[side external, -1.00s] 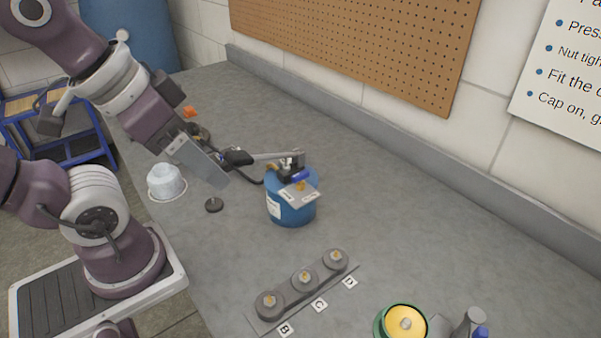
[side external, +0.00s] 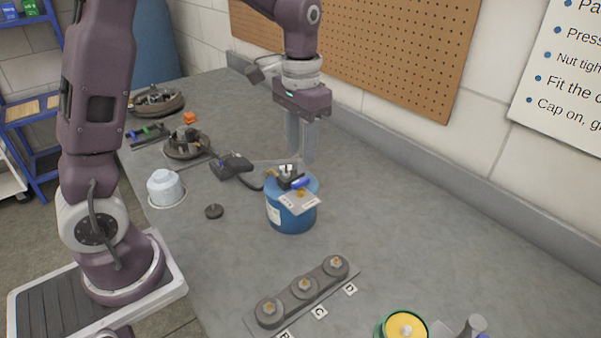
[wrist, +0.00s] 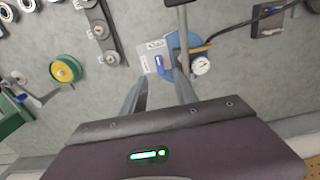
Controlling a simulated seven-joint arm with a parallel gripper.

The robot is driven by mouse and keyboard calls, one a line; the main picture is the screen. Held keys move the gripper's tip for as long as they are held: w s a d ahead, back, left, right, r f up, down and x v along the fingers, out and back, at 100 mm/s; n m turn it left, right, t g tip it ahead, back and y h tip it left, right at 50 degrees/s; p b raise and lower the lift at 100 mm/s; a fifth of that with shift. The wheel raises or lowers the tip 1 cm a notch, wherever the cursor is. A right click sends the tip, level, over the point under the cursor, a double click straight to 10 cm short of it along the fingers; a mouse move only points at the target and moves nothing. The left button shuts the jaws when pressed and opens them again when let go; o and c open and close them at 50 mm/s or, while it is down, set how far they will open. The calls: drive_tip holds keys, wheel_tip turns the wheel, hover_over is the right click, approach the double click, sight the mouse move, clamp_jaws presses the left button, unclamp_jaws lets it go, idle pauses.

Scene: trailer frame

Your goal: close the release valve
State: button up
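A blue cylindrical unit (side external: 291,216) stands on the bench, with metal fittings and a pale tag plate on top. A small blue lever (side external: 301,184), which looks like the release valve handle, sits on its top; it also shows in the wrist view (wrist: 159,63). A round gauge (wrist: 201,66) is beside it there. A grey bar (wrist: 183,30) runs over the unit. My gripper (side external: 300,159) points down above and just behind the unit. In the wrist view my gripper (wrist: 160,93) has its fingers apart with nothing between them. I cannot tell whether the valve is open.
A black device (side external: 231,166) with a hose lies left of the unit. A rail with several round studs (side external: 304,287) lies in front. A yellow and green round part (side external: 405,324) is at the front right. A pegboard (side external: 400,50) hangs behind. Bench right of the unit is clear.

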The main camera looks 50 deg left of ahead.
sight(300, 180)
wheel_tip(300, 180, down, 7)
drive_tip(key=shift+r, duration=0.1)
clamp_jaws()
